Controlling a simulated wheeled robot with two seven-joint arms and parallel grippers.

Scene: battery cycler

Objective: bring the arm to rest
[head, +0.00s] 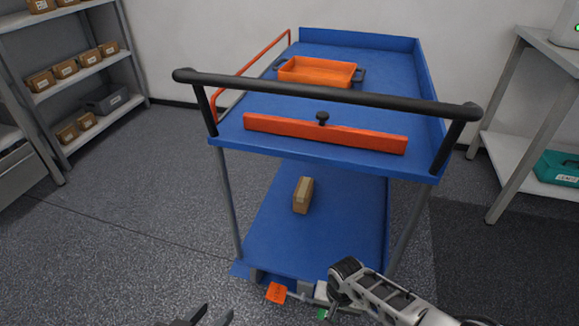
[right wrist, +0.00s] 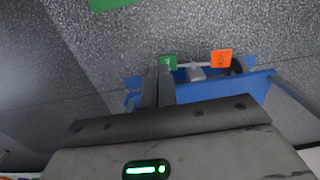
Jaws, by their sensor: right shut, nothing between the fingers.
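My right gripper (right wrist: 159,72) shows in the right wrist view with its two dark fingers together and nothing between them. Its tips appear in front of the cart's green pedal tag (right wrist: 168,62); I cannot tell whether they touch. In the head view my right arm (head: 385,292) reaches in from the lower right beside the cart's lower edge, and its fingertips cannot be made out. My left gripper (head: 213,315) shows only as two dark fingertips, apart, at the bottom edge of the head view.
A blue two-deck cart (head: 380,55) with a black handle (head: 330,92) stands ahead. It carries an orange tray (head: 318,83) and a cardboard box (head: 303,196). An orange tag (head: 276,293) is at its base. Shelves (head: 75,65) stand left, a bench (head: 545,45) right. Floor left is clear.

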